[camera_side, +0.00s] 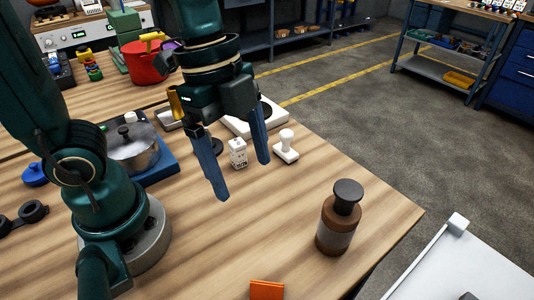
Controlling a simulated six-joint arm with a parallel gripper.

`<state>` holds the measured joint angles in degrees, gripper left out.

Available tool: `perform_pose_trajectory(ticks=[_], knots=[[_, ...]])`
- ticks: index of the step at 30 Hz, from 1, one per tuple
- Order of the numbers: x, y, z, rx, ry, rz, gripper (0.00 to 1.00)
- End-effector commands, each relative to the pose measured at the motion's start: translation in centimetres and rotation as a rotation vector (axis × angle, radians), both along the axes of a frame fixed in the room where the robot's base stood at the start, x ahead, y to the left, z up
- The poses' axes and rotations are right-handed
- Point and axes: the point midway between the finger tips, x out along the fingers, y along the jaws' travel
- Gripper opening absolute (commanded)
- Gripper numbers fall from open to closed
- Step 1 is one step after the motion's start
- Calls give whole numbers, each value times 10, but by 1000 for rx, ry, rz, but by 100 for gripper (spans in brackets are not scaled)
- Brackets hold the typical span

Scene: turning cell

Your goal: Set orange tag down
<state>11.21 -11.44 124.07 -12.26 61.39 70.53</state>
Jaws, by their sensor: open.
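The orange tag (266,290) lies on the wooden table at the bottom edge of the view, partly cut off by the frame. My gripper (245,182) is open and empty above the table, with its two blue fingers pointing down. It is well behind the tag in the view and apart from it.
A brown bottle with a black cap (338,218) stands near the table's right edge. A white stamp-like piece (286,147) and a small white block (238,153) are behind the fingers. A pot (132,147) sits at left. The table's front middle is mostly clear.

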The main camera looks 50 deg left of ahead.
Motion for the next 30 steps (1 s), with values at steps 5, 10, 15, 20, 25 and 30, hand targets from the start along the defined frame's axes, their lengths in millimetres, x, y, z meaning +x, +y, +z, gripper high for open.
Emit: perform_pose_trajectory(ticks=[5, 10, 15, 20, 25, 30], knots=[[-6, 34, 7, -22, -88, 547, 88], [-12, 59, 9, -102, -164, 993, 88], [-15, 72, 9, -177, -210, 1249, 88], [-16, 75, 8, -202, -218, 1321, 88], [-16, 75, 8, -202, -217, 1322, 88], [-16, 75, 9, -202, -217, 1320, 88]])
